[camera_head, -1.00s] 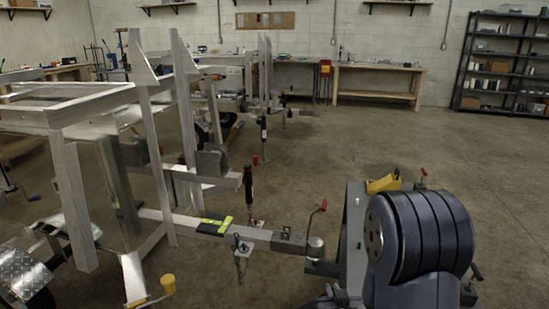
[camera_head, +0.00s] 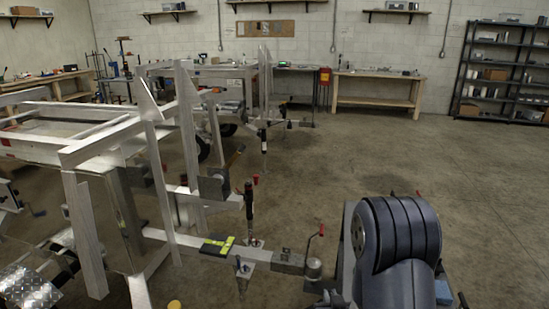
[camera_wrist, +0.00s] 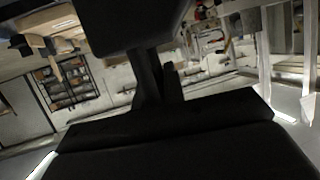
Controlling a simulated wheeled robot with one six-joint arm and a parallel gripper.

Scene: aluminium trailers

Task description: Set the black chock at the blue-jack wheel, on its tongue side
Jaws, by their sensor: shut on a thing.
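My gripper (camera_wrist: 158,80) reaches down from the top of the wrist view, with two dark fingers meeting a large black block. This block, which looks like the black chock (camera_wrist: 170,150), fills the lower part of that view. The gripper is shut on it. In the head view my gripper and the chock are hidden behind my arm. The nearest aluminium trailer (camera_head: 95,150) stands at left, with a diamond-plate fender (camera_head: 30,288) at the lower left corner. Its tongue (camera_head: 275,258) points right toward my arm. I cannot pick out the blue-jack wheel for certain.
A jack with a black handle (camera_head: 249,202) and a red-knobbed crank (camera_head: 318,240) stand up along the tongue. A second trailer (camera_head: 215,75) is behind. A workbench (camera_head: 375,88) and dark shelving (camera_head: 505,70) line the back. The floor at right centre is clear.

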